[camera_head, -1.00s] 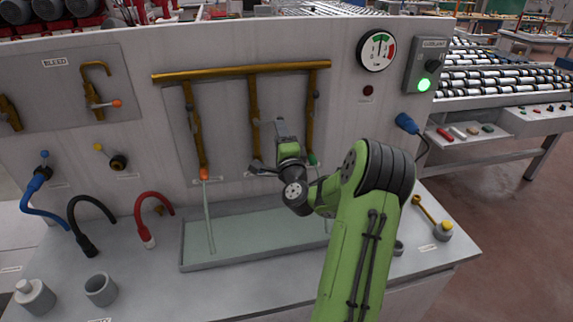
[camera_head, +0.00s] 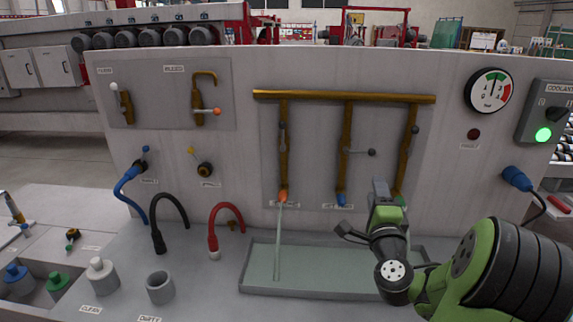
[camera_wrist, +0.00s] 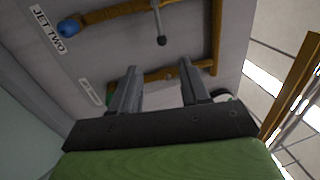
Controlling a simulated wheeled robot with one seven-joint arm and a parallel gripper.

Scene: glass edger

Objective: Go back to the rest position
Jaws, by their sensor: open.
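My gripper (camera_head: 381,186) is open and empty, in front of the coolant panel near the lower end of the right brass pipe (camera_head: 406,160). In the wrist view its two fingers (camera_wrist: 158,76) stand apart with nothing between them. A brass pipe with a valve lever (camera_wrist: 161,40) lies beyond the fingertips. A blue nozzle (camera_wrist: 69,27) sits beside the "JET TWO" label. In the head view the middle pipe's lever (camera_head: 371,153) points right. Water runs from the orange nozzle (camera_head: 283,196) into the tray (camera_head: 330,291). My arm partly hides the tray's right end.
A gauge (camera_head: 488,91) and a coolant switch box with a lit green lamp (camera_head: 543,134) are on the panel's right. Black (camera_head: 158,240) and red (camera_head: 214,248) hoses stand left of the tray. Grey pots (camera_head: 160,288) stand at the front left.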

